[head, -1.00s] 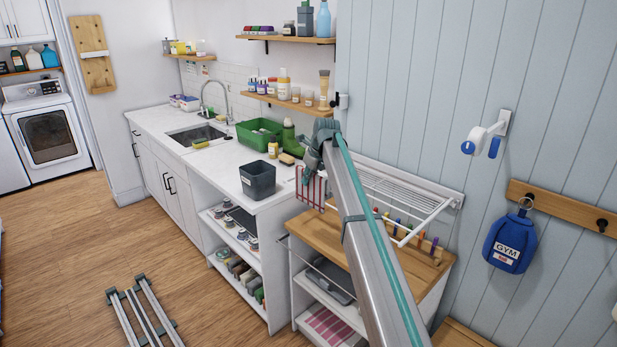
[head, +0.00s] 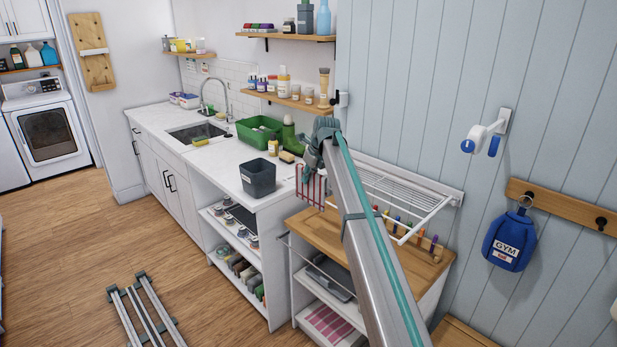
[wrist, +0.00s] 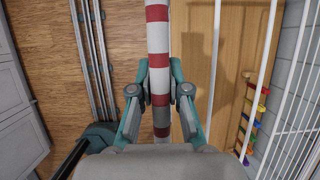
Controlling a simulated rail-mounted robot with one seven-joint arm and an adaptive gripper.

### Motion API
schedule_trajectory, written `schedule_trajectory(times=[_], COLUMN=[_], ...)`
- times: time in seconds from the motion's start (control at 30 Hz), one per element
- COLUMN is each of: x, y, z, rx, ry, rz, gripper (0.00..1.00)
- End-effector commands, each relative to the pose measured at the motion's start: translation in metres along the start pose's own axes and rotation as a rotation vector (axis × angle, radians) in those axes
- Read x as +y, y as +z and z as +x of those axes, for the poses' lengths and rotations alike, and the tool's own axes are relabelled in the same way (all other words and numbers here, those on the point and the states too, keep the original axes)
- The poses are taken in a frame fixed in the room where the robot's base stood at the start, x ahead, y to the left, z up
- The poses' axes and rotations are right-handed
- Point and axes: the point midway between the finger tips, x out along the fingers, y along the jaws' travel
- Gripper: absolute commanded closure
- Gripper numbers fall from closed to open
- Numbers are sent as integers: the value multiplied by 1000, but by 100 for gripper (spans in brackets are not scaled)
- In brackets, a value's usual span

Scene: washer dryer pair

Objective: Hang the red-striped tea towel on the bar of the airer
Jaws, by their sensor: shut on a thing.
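The red-striped tea towel (head: 311,190) hangs down from my gripper (head: 310,165), over the left end of the wooden worktop. In the wrist view my gripper (wrist: 159,90) is shut on the towel (wrist: 157,45), which shows edge-on as a narrow red and white strip. The white airer (head: 405,190) is fixed to the panelled wall, its frame reaching out over the worktop. In the wrist view an airer bar (wrist: 215,60) runs just right of the towel, roughly parallel and apart from it. My arm hides part of the airer in the head view.
Coloured pegs (head: 420,240) stand along the worktop (head: 330,235) under the airer. A dark grey bin (head: 258,178) and a green tub (head: 258,132) stand on the white counter to the left. A folded pink-striped cloth (head: 328,324) lies on a lower shelf.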

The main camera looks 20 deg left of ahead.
Motion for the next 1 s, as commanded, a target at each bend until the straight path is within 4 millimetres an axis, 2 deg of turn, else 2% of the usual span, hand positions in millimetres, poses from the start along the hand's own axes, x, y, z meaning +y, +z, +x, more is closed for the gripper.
schedule_trajectory(times=[1.0], x=[0], y=[-14], z=[33], rx=[-1], ry=[0], rz=[0], gripper=[100])
